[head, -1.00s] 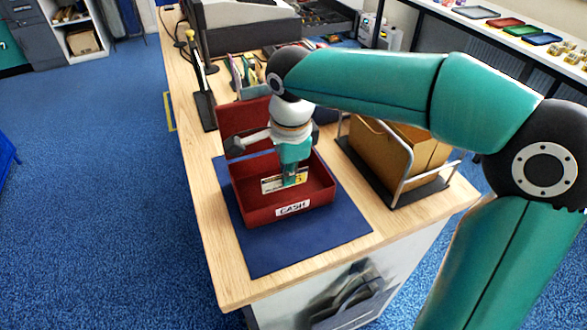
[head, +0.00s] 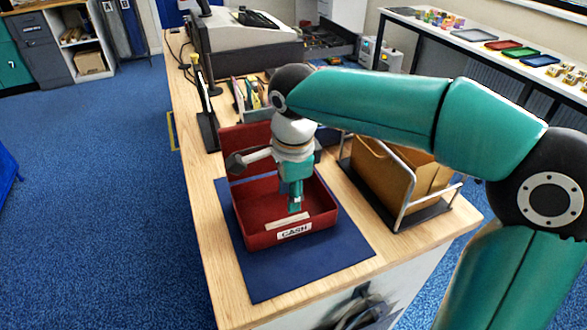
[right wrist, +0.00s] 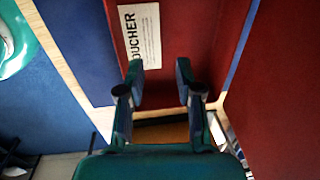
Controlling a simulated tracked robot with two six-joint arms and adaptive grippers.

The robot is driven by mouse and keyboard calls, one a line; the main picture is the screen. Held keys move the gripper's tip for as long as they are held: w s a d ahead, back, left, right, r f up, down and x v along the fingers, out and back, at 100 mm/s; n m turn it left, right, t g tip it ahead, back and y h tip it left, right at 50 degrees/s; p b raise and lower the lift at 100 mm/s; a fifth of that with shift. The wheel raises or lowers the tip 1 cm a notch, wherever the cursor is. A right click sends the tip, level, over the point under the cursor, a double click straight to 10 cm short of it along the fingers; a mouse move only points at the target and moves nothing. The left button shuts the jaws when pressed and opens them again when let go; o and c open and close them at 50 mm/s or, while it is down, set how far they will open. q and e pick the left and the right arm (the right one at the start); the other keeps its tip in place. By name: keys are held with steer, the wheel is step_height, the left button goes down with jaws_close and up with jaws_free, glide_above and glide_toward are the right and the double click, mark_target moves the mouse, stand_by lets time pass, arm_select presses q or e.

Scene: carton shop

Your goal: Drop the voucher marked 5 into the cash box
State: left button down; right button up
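The red cash box (head: 262,240) stands on a blue mat with its lid (head: 243,142) raised at the back and a CASH label on its front. A pale voucher (head: 287,222) lies inside it by the front wall. In the right wrist view the voucher (right wrist: 141,36) shows part of the printed word "VOUCHER" against the red box; its number cannot be read. My right gripper (head: 296,207) points down inside the box, behind the voucher. In the right wrist view the fingers of this gripper (right wrist: 160,82) are apart with nothing between them. My left gripper is out of view.
A wire rack with brown folders (head: 400,180) stands right of the box, under my right arm. A holder with papers (head: 250,95) and a grey till (head: 245,45) stand further back. The blue mat (head: 310,270) is clear in front.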

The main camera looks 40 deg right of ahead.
step_height(320, 180, up, 11)
steer(key=s, duration=0.1)
steer(key=shift+s+a+f, duration=0.15)
steer(key=shift+a+f, duration=0.05)
stand_by(0.5)
